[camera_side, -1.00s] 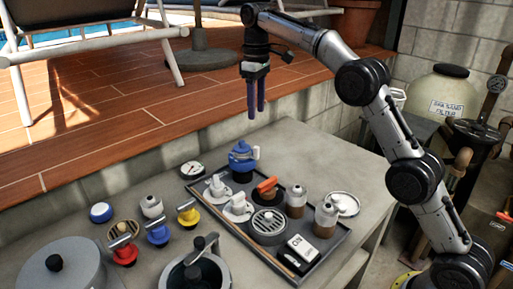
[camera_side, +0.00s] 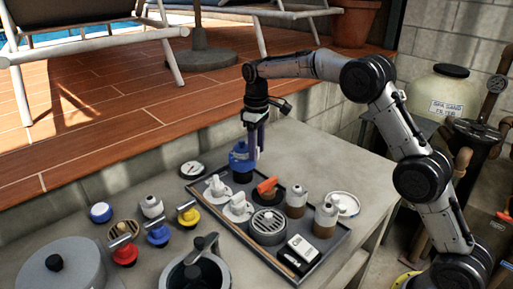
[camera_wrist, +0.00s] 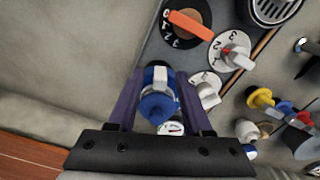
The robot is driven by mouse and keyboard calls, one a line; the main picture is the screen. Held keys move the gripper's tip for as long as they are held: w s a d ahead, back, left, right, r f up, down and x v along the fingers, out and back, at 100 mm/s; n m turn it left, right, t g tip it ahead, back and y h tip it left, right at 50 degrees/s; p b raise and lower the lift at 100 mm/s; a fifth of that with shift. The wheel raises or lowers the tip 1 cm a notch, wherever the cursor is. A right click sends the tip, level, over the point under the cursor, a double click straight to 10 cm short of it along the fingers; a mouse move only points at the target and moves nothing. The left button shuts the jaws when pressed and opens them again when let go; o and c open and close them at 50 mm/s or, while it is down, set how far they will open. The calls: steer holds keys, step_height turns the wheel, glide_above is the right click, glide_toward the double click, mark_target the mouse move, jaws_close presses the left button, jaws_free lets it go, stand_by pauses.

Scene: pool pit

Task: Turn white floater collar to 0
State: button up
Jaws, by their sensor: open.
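Two white round pieces with white handles stand side by side at the tray's left: one nearer the blue piece (camera_side: 215,187), one nearer the grille (camera_side: 238,206). In the wrist view they show as white number dials, one (camera_wrist: 205,92) right of my fingers and one (camera_wrist: 232,50) farther up with 3, 2, 1 legible. I cannot tell which is the floater collar, nor its exact setting. My gripper (camera_side: 255,152) is open and points down at the blue piece with a white handle (camera_side: 241,165). In the wrist view this blue piece (camera_wrist: 157,105) shows between my fingers (camera_wrist: 161,73); contact is unclear.
An orange-handled black dial (camera_side: 266,187), a round grille (camera_side: 267,222) and brown-white jars (camera_side: 295,203) crowd the tray (camera_side: 222,232). Small red (camera_side: 124,254), blue (camera_side: 158,236) and yellow (camera_side: 188,216) valves stand left. A gauge (camera_side: 192,170) lies behind. The bench's back right is clear.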

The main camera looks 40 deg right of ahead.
steer(key=shift+c, duration=0.2)
jaws_close()
steer(key=shift+d, duration=0.1)
steer(key=w+d+n, duration=0.2)
steer(key=w+n, duration=0.4)
steer(key=n, duration=1.1)
steer(key=shift+d+n, duration=0.35)
steer(key=shift+n, duration=0.05)
steer(key=shift+w, duration=0.1)
stand_by(0.4)
